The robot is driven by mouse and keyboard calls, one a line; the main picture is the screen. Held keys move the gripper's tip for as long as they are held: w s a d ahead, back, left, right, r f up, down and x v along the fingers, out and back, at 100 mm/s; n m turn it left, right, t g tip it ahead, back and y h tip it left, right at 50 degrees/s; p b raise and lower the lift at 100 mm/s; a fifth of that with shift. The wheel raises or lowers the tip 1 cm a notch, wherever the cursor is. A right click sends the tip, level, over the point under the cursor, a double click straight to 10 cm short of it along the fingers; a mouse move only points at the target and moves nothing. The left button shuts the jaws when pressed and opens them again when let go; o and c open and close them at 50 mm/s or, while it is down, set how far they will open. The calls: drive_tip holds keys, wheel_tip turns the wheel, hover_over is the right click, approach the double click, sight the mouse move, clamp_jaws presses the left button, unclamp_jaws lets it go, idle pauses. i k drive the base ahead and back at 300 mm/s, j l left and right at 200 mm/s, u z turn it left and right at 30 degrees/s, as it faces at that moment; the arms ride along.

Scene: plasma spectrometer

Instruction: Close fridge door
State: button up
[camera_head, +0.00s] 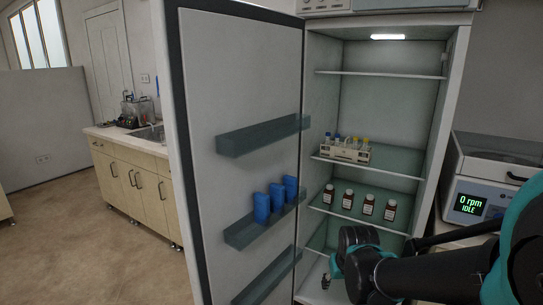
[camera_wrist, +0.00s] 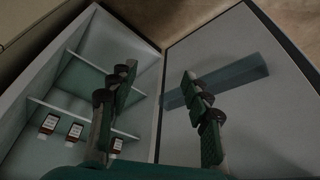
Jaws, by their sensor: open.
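The fridge door (camera_head: 240,85) stands wide open on the left of the fridge (camera_head: 455,90) in the head view, its inner face with shelves toward me. In the wrist view the door (camera_wrist: 240,65) fills the right side and the fridge interior (camera_wrist: 85,85) the left. My gripper (camera_wrist: 157,80) is open and empty, its two fingers apart in front of the fridge opening. In the head view my arm reaches in at the lower right, in front of the lower fridge shelves, and the fingers are mostly hidden there. I see no contact between the gripper and the door.
Inside the fridge are a tube rack (camera_head: 345,152) and several brown bottles (camera_head: 348,199). A centrifuge (camera_head: 490,185) stands at the right. The floor (camera_head: 75,235) left of the door is clear, before a sink counter (camera_head: 130,150).

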sight(230, 73)
drive_tip(key=u, duration=0.95)
drive_tip(key=i+j+u, duration=0.2)
drive_tip(key=u, duration=0.25)
drive_tip(key=i+j+u, duration=0.15)
drive_tip(key=u, duration=0.35)
drive_tip(key=i+u, duration=0.45)
drive_tip(key=i+z, duration=0.15)
drive_tip(key=i, duration=0.3)
drive_tip(key=i+j+z, duration=0.15)
drive_tip(key=i, duration=0.3)
drive_tip(key=i+z, duration=0.15)
drive_tip(key=i, duration=0.3)
drive_tip(key=i+j+z, duration=0.1)
drive_tip(key=i+j, duration=0.15)
drive_tip(key=i, duration=0.2)
drive_tip(key=i+l+z, duration=0.1)
drive_tip(key=i+z, duration=0.85)
drive_tip(key=i+j+z, duration=0.25)
drive_tip(key=z, duration=0.25)
drive_tip(key=i+z, duration=0.1)
drive_tip(key=z, duration=2.8)
drive_tip(key=k+u, duration=0.75)
